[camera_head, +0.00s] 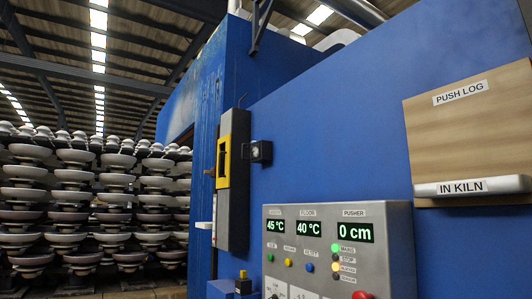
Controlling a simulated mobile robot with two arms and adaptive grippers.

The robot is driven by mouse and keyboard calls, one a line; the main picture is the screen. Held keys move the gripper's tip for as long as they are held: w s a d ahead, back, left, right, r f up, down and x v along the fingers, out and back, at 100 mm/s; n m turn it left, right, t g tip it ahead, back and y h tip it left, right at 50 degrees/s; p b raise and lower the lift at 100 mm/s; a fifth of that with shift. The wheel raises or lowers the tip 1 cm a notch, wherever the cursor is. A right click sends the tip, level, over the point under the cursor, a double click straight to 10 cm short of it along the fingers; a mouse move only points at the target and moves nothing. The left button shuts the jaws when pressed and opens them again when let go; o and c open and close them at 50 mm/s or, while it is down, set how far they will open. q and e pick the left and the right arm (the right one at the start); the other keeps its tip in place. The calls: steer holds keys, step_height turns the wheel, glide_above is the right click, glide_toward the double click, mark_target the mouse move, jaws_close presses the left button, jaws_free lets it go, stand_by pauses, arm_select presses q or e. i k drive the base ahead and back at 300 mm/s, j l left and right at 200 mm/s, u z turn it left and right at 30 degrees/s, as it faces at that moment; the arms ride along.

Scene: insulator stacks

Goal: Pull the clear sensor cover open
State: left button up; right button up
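I cannot make out a clear cover with certainty. A small dark box (261,151) with a glassy-looking face sits on the blue wall. It may be the sensor, but I cannot tell whether a clear cover is on it or whether it is open or shut. Just left of it, a tall grey housing (236,215) with a yellow frame (224,160) around a dark opening is mounted at the wall's edge. Neither of my grippers is in view.
A grey control panel (390,270) with green displays, buttons and lamps stands at the lower middle. A wooden "PUSH LOG" board (470,135) with a white "IN KILN" bar (440,189) is at right. Stacks of pale insulators (75,195) fill the left. Blue wall (340,110) spans the middle.

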mark_target(249, 151)
steer(key=i+j+z, duration=0.2)
steer(key=z, duration=0.25)
steer(key=i+j+z, duration=0.15)
steer(key=j+z, duration=0.3)
steer(key=i+j+z, duration=0.15)
steer(key=j, duration=0.55)
steer(key=i+j+z, duration=0.1)
steer(key=j, duration=0.6)
steer(key=i+j+z, duration=0.15)
steer(key=j, duration=0.55)
steer(key=i+j+z, duration=0.1)
steer(key=j, duration=0.65)
